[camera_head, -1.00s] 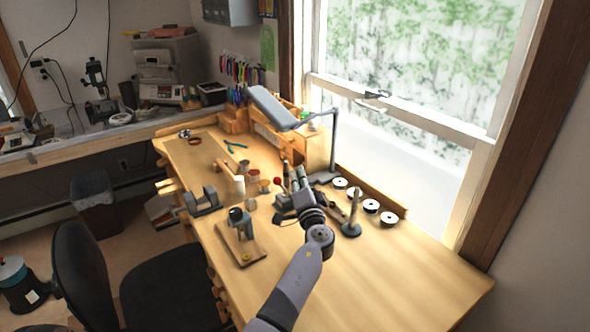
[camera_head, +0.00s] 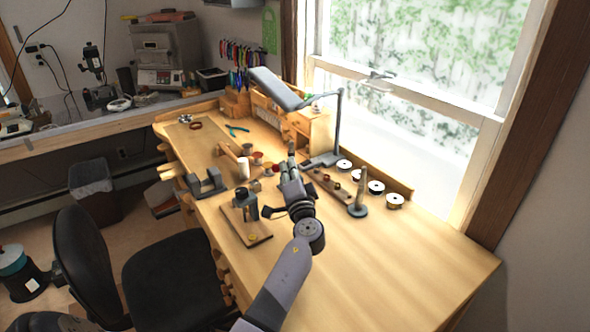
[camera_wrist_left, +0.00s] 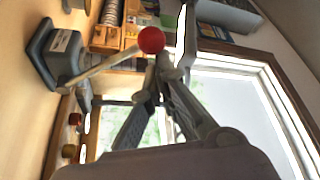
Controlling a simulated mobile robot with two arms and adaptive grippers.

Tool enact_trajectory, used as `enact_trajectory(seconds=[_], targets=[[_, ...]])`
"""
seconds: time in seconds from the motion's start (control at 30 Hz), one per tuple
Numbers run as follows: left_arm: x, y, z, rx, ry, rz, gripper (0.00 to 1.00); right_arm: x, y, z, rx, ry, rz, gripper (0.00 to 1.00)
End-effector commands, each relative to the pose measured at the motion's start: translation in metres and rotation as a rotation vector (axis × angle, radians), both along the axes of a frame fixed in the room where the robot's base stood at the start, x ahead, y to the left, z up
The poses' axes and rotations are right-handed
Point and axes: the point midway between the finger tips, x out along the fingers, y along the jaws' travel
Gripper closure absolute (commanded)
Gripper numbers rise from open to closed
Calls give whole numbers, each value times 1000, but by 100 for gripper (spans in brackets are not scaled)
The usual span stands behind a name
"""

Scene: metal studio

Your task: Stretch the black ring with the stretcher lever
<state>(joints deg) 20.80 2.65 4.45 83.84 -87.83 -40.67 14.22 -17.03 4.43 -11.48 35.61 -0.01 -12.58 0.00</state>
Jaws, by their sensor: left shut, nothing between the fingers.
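In the left wrist view the stretcher lever (camera_wrist_left: 108,66) rises at a slant from a dark base (camera_wrist_left: 42,55) and ends in a red ball knob (camera_wrist_left: 151,40). My left gripper (camera_wrist_left: 165,66) is shut and empty, its fingertips close beside the knob; I cannot tell whether they touch. In the head view this gripper (camera_head: 291,150) is over the bench and its arm hides most of the stretcher. I cannot make out the black ring in either view. My right gripper is not in view.
A narrow wooden strip with small coloured pieces (camera_head: 330,183), an upright tapered rod (camera_head: 360,186) and several spools (camera_head: 376,187) lie right of my gripper. A small press (camera_head: 245,205) stands on a board to the left. The bench's right front (camera_head: 400,265) is clear.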

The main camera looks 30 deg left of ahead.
Motion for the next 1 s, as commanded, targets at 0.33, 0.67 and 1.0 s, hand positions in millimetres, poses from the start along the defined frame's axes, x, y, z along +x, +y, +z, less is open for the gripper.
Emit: enact_trajectory(seconds=[0.33,0.67,1.0], targets=[[-1,1,1,0,0,1,100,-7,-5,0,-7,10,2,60],[-30,-30,-9,-3,1,-2,100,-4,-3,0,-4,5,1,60],[-73,-75,-19,-2,1,0,100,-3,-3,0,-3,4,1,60]])
